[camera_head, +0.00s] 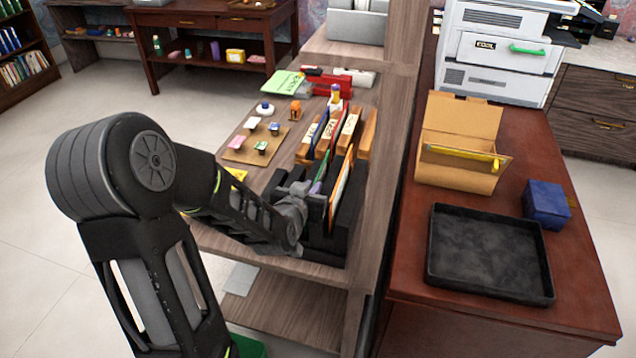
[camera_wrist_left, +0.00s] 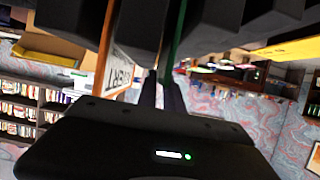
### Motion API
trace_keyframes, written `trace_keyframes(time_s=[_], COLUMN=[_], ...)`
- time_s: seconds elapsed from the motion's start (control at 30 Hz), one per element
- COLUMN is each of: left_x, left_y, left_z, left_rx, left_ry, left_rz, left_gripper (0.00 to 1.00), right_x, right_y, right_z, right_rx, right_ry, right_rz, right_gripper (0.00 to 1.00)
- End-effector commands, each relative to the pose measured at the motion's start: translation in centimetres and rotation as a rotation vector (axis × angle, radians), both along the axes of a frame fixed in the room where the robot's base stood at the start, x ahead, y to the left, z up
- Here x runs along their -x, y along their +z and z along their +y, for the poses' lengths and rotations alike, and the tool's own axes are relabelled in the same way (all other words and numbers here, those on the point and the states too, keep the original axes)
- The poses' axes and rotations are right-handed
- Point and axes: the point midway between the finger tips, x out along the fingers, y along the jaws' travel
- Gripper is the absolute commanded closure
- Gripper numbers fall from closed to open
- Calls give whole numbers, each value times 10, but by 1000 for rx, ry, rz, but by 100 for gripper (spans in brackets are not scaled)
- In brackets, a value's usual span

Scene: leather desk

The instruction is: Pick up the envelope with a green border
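The envelope with a green border (camera_head: 318,184) stands on edge in a black slotted rack (camera_head: 343,226) on the wooden shelf top. Only a thin green edge shows, and it also shows in the left wrist view (camera_wrist_left: 178,38). My left gripper (camera_head: 308,203) is at the near left side of the rack. In the left wrist view its two dark fingers (camera_wrist_left: 162,88) are close together, with the lower end of the green edge between them. An envelope with an orange border (camera_head: 341,190) stands just to the right in the rack. My right gripper is not in view.
Behind the rack stand wooden file holders (camera_head: 340,132). A cork board (camera_head: 255,146) with small stamps lies left of them. On the red-brown desk to the right are an empty black tray (camera_head: 437,283), a blue box (camera_head: 546,203) and an open cardboard box (camera_head: 455,170).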

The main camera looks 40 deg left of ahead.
Motion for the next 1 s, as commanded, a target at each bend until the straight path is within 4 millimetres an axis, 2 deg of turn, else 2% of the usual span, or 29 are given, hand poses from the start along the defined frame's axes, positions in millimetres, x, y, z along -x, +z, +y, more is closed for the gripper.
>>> trace_keyframes(time_s=[0.17,0.73,0.9,1.0], left_x=[-10,-10,-10,-10], left_y=[-5,-5,-5,-5], left_z=[3,3,3,3], left_rx=[0,0,0,0], left_ry=[0,0,0,0], left_rz=[0,-1,-1,-1], left_gripper=[89,89,100,100], right_x=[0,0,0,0], right_y=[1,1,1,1], right_z=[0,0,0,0], right_rx=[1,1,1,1], right_ry=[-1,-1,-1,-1], right_rz=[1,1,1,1], right_gripper=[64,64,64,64])
